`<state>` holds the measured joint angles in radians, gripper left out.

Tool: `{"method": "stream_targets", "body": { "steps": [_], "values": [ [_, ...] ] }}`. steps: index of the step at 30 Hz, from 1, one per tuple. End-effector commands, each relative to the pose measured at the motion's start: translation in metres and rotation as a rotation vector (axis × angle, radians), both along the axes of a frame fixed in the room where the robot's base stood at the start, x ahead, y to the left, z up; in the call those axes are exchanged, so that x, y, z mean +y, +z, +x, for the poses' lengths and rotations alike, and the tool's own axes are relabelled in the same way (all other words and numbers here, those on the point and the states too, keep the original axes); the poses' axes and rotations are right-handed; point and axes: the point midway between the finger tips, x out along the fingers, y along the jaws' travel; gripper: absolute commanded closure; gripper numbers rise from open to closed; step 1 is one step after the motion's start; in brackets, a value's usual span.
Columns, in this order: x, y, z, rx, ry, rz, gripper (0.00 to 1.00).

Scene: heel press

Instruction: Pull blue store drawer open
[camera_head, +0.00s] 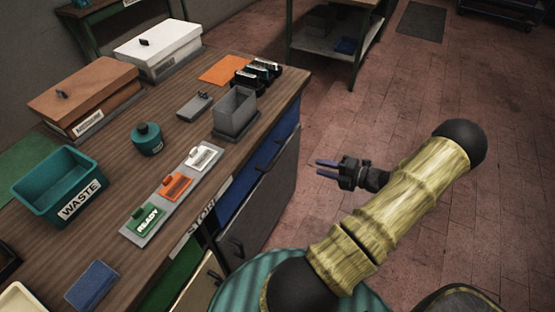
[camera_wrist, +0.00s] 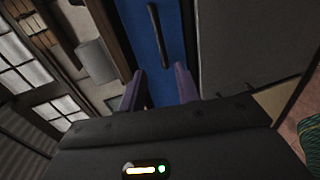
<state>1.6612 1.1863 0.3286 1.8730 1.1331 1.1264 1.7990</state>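The blue store drawer (camera_head: 240,196) is under the right edge of the workbench, its front facing right. A dark bar handle is on it. In the wrist view the blue front (camera_wrist: 176,60) fills the middle, with the dark handle (camera_wrist: 158,35) ahead of my fingers and slightly left of centre. The drawer looks closed. My gripper (camera_head: 318,167) is open and empty, out in the aisle to the right of the drawer, with its fingers pointing toward it. It is apart from the handle. The fingers also show in the wrist view (camera_wrist: 159,88), with a clear gap between them.
Below the drawer is a grey front (camera_head: 268,205) with its own handle. A cream front (camera_head: 203,285) is nearer. The workbench (camera_head: 105,150) holds a teal WASTE bin (camera_head: 45,192), several boxes and a READY switch panel (camera_head: 150,229). The floor (camera_head: 330,125) right of the bench is clear.

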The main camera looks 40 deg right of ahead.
Motion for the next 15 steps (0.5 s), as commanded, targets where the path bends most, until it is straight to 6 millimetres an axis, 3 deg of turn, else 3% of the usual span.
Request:
{"method": "stream_targets", "body": {
  "steps": [8,15],
  "values": [
    [0.002,0.0,0.003,0.001,0.005,-0.004,0.68],
    [0.012,-0.004,0.027,0.0,0.008,-0.004,0.68]
  ]
}}
